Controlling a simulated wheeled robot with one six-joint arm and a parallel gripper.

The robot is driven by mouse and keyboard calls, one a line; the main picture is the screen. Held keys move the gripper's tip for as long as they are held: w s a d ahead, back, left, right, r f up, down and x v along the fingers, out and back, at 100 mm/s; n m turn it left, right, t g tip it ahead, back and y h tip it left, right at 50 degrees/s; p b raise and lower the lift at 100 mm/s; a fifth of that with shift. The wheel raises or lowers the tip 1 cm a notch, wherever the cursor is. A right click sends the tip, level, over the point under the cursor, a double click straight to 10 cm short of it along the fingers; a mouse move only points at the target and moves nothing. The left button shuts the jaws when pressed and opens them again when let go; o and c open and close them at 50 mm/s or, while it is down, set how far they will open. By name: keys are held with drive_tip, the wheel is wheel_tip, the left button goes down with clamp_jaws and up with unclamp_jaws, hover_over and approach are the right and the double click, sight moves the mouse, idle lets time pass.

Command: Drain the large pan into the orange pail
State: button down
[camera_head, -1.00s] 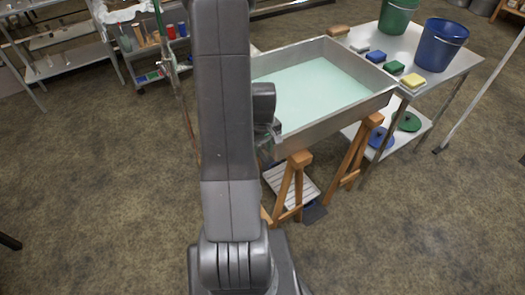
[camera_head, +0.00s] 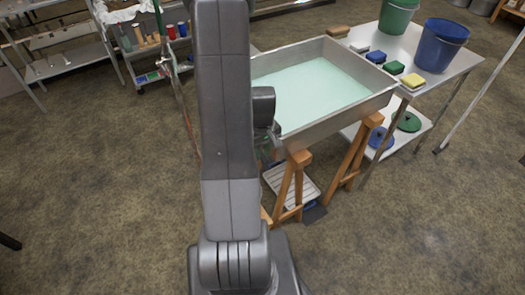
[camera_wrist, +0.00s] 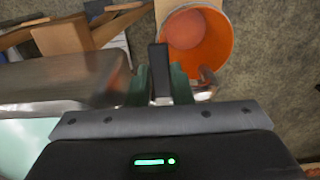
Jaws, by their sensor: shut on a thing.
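The large pan (camera_head: 345,121) is a grey metal tray of pale green liquid on wooden trestles. It also shows at left in the wrist view (camera_wrist: 62,80). The orange pail (camera_wrist: 228,42) is below and beyond my gripper in the wrist view. Its inside shows a paler round bottom; I cannot tell whether it holds liquid. My gripper (camera_wrist: 160,88) is shut on a dark upright handle (camera_wrist: 160,62) beside the pan's wall. A shiny metal piece (camera_wrist: 207,82) shows just right of the fingers, overlapping the pail's near rim. In the head view my arm hides most of the gripper and the pail.
A metal table at right bears a green bucket (camera_head: 398,14), a blue bucket (camera_head: 440,45) and several coloured blocks. Lids (camera_head: 409,122) lie on its lower shelf. Trestle legs (camera_head: 290,185) stand close to my arm. Shelves are at upper left. The floor at left is open.

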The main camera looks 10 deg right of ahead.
drive_tip(key=shift+w+a+m+b, duration=0.15)
drive_tip(key=shift+a+m+b, duration=0.65)
drive_tip(key=shift+m, duration=1)
drive_tip(key=shift+w+a+m+b, duration=0.15)
drive_tip(key=shift+a+m+b, duration=0.3)
drive_tip(key=shift+a+m, duration=1.05)
drive_tip(key=shift+w+a+m+b, duration=0.15)
drive_tip(key=shift+a+m+b, duration=0.5)
drive_tip(key=shift+m, duration=1.45)
drive_tip(key=c, duration=1.3)
unclamp_jaws()
drive_tip(key=shift+r, duration=0.1)
